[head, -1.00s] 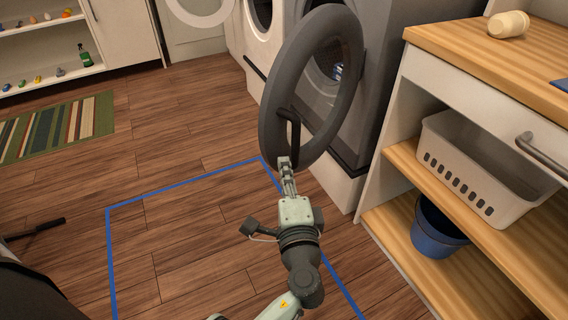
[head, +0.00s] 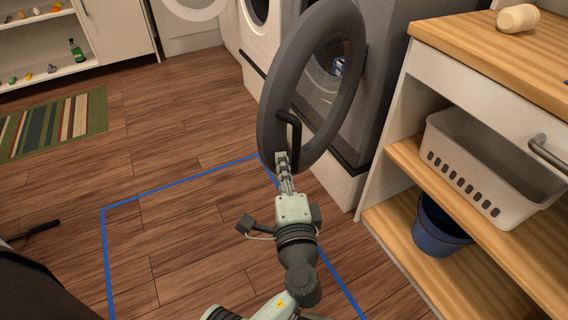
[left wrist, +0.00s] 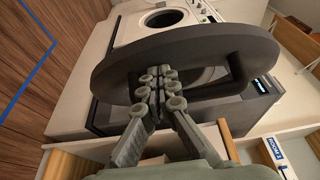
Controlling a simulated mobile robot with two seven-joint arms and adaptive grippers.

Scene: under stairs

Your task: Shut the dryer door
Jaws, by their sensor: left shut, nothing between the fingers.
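The dryer door (head: 272,107) is a dark grey ring with a handle (head: 294,130) on its face. It stands swung open from the grey dryer (head: 389,75), whose round opening shows partly behind it. My left gripper (head: 282,158) is shut and empty, its fingertips at the lower end of the handle. In the left wrist view the closed fingers (left wrist: 160,84) lie in front of the door ring (left wrist: 185,45); I cannot tell whether they touch it. My right gripper is not in view.
A white washer (head: 262,38) with its round door open stands left of the dryer. At the right, a wooden-topped unit (head: 450,45) holds a white basket (head: 480,175) and a blue bucket (head: 437,228). Blue tape (head: 180,186) marks clear wooden floor. A striped rug (head: 60,125) lies at the left.

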